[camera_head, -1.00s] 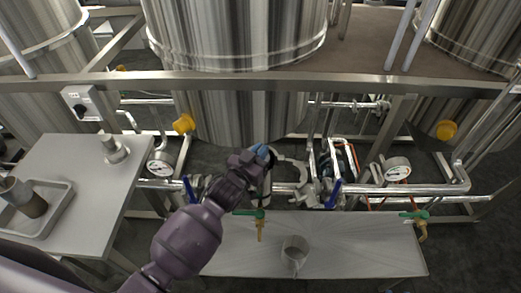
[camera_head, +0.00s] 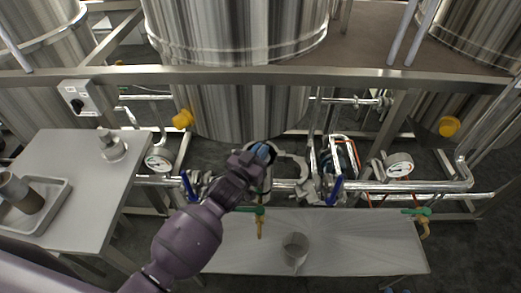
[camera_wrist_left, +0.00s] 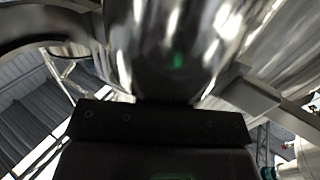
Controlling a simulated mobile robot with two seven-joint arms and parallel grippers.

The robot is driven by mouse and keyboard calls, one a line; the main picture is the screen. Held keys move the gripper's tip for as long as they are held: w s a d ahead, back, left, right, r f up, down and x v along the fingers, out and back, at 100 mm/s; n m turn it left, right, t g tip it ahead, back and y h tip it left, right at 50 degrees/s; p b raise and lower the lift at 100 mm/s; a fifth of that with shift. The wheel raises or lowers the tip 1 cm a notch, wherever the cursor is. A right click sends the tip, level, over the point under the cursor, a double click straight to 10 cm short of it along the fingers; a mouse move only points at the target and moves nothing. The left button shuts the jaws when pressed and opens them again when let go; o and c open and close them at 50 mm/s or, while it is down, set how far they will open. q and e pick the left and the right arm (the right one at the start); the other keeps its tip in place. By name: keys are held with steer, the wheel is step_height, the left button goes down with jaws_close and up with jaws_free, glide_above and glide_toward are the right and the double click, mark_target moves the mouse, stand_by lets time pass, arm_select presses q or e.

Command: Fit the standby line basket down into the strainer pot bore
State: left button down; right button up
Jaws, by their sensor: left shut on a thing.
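My left gripper (camera_head: 260,157) is shut in front of the middle tank, above the pipework. In the left wrist view a shiny metal, round-sided thing (camera_wrist_left: 175,45) is held in front of the gripper's dark body; it looks like the basket. In the head view the gripper and wrist hide most of it, and only a bluish bit shows at the tip. A pale metal ring-like fitting (camera_head: 297,163) shows just right of the gripper and may be the strainer pot's rim. The bore is hidden, and I cannot tell whether the basket touches it. My right gripper is not in view.
Blue-handled valves (camera_head: 336,190) and a gauge (camera_head: 399,164) sit along the pipe run. A side table (camera_head: 90,185) at left holds a tray (camera_head: 55,212). A steel rail (camera_head: 250,76) crosses behind.

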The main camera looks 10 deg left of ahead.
arm_select(q)
steer(key=shift+f, duration=0.25)
steer(key=c, duration=1.2)
jaws_free()
steer(key=shift+f, duration=0.1)
steer(key=shift+s, duration=0.1)
steer(key=shift+s+a+f, duration=0.1)
steer(key=shift+s+a, duration=0.1)
steer(key=shift+s, duration=0.3)
steer(key=v, duration=0.9)
steer(key=shift+s+r, duration=0.3)
